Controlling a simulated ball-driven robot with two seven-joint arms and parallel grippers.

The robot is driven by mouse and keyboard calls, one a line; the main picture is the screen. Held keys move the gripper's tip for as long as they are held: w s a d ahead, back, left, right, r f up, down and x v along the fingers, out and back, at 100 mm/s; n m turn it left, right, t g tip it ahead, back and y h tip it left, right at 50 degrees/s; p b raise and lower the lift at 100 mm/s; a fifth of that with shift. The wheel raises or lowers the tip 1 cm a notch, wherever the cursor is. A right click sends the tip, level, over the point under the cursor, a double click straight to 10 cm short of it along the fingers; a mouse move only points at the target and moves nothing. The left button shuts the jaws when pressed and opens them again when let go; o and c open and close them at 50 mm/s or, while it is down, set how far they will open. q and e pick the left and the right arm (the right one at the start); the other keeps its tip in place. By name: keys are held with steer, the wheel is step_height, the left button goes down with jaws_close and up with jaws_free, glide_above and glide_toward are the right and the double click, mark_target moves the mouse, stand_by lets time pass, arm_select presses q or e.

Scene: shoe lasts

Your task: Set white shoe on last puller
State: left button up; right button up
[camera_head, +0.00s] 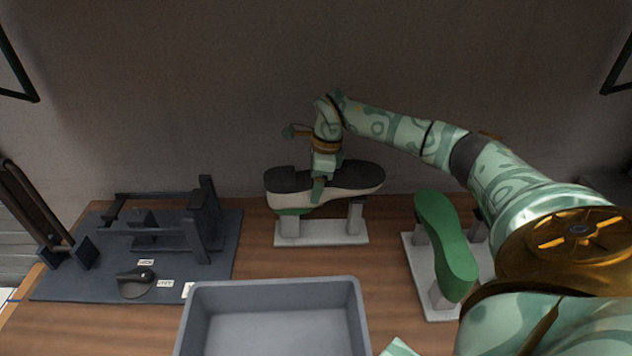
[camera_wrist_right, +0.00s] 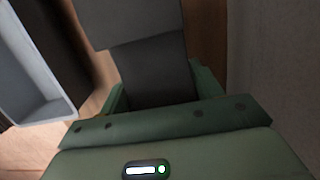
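The white shoe (camera_head: 345,194) lies sole up on a light stand (camera_head: 322,239) at the back middle, its dark sole on top and a green last showing under its left end. My right gripper (camera_head: 318,189) reaches down from above, one finger in front of the shoe's middle. In the right wrist view, the dark sole (camera_wrist_right: 150,70) fills the space between my fingers (camera_wrist_right: 160,98), which appear to press on its sides. The last puller (camera_head: 160,232), a dark frame on a blue-grey base, stands at the left. My left gripper is not in view.
A grey bin (camera_head: 275,288) stands at the front middle, also at the left of the wrist view (camera_wrist_right: 55,108). A green last (camera_head: 446,240) sits on another stand (camera_head: 432,297) at the right. A black mouse-shaped object (camera_head: 135,284) and small labels lie on the puller's base.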

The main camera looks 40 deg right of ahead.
steer(key=shift+f, duration=0.15)
steer(key=c, duration=0.6)
step_height(320, 180, up, 5)
steer(key=p, duration=0.4)
step_height(320, 180, up, 7)
steer(key=p, duration=0.6)
steer(key=shift+f, duration=0.15)
steer(key=shift+p, duration=0.3)
steer(key=shift+w+g+p, duration=0.1)
steer(key=shift+g+p, duration=0.2)
steer(key=shift+p, duration=0.1)
